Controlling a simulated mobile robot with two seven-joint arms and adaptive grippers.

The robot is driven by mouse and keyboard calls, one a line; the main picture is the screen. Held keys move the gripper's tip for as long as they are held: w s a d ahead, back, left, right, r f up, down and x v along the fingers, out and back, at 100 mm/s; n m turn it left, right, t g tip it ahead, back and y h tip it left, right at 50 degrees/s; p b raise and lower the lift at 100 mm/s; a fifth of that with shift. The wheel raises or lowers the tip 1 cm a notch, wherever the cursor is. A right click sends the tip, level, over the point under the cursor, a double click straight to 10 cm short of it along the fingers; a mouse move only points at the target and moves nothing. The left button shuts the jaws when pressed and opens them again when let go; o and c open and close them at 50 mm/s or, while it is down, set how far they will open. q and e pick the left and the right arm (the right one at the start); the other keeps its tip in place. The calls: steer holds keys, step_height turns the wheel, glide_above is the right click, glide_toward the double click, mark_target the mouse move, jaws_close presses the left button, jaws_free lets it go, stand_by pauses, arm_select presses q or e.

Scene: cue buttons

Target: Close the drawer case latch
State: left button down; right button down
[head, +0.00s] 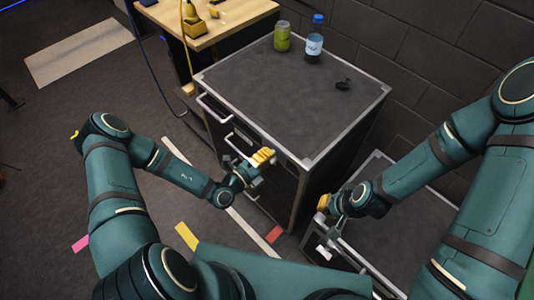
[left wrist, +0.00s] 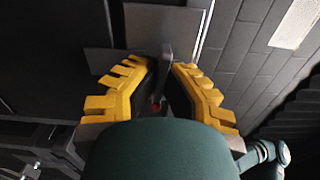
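The drawer case (head: 290,95) is a dark cabinet with metal edges and pale handles (head: 213,106) on its front. My left gripper (head: 263,157), with yellow fingers, is in front of the upper front of the case, near its right corner. In the left wrist view the fingers of this gripper (left wrist: 160,66) are apart. A dark upright lever (left wrist: 165,68), which looks like the latch, stands between them; I cannot tell whether they touch it. My right gripper (head: 322,204) is beside a second, lower case; its finger opening is not clear.
A green can (head: 282,36), a blue-capped bottle (head: 314,42) and a small black item (head: 343,85) stand on the case top. The lower dark case (head: 400,215) is at right. A wooden table (head: 225,18) is behind left. The floor at left is open.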

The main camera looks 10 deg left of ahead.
arm_select(q)
steer(key=shift+w+r+n, duration=0.2)
steer(key=shift+n, duration=0.4)
steer(key=c, duration=1.2)
jaws_free()
steer(key=shift+c, duration=0.2)
steer(key=shift+o, duration=0.7)
steer(key=shift+f, duration=0.15)
steer(key=shift+s, duration=0.1)
steer(key=v, duration=1.2)
